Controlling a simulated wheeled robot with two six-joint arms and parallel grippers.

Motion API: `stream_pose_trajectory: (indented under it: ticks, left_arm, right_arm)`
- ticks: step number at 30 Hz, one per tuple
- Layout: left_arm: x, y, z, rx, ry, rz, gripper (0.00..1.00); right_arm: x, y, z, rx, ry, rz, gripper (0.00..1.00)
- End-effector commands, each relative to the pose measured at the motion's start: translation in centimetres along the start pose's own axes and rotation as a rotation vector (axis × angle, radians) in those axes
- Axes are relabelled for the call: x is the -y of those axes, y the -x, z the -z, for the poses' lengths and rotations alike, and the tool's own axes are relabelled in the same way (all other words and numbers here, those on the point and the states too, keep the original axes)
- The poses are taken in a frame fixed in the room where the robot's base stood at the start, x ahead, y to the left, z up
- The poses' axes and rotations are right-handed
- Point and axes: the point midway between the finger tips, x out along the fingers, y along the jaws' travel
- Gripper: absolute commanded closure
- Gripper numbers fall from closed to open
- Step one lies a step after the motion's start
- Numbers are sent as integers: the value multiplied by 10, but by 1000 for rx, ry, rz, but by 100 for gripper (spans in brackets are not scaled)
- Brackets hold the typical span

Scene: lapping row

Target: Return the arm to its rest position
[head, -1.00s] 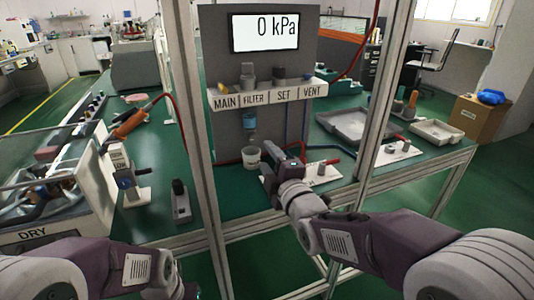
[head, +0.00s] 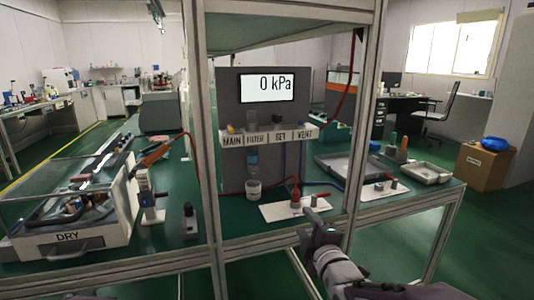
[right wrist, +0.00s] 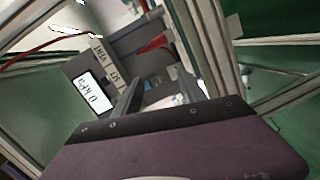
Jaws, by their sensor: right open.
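My right arm (head: 345,275) reaches up from the lower right in the head view. Its gripper (head: 314,222) is open with nothing between its fingers, in front of the bench's front edge and near an upright frame post. In the right wrist view the two fingers of the right gripper (right wrist: 158,92) stand apart, with the panel and a red handle seen beyond them. My left gripper is not in view.
The frame post (head: 360,130) and bench front rail (head: 270,246) stand close to the right gripper. Behind are a white plate (head: 278,212) with a red handle, a cup (head: 253,190) and the gauge panel (head: 230,105). Floor at right (head: 490,240) is clear.

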Motion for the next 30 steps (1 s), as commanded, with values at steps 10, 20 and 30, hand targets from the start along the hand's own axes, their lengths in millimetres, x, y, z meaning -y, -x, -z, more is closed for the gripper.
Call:
stream_pose_trajectory:
  ticks: [10, 20, 30]
  left_arm:
    - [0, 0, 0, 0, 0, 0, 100]
    - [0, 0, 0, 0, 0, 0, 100]
    - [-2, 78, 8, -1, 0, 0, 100]
  right_arm:
    - [115, 42, -76, 288, -382, 389, 52]
    - [245, 179, -99, 940, -1041, 801, 52]
    - [186, 233, -76, 1259, -1283, 798, 52]
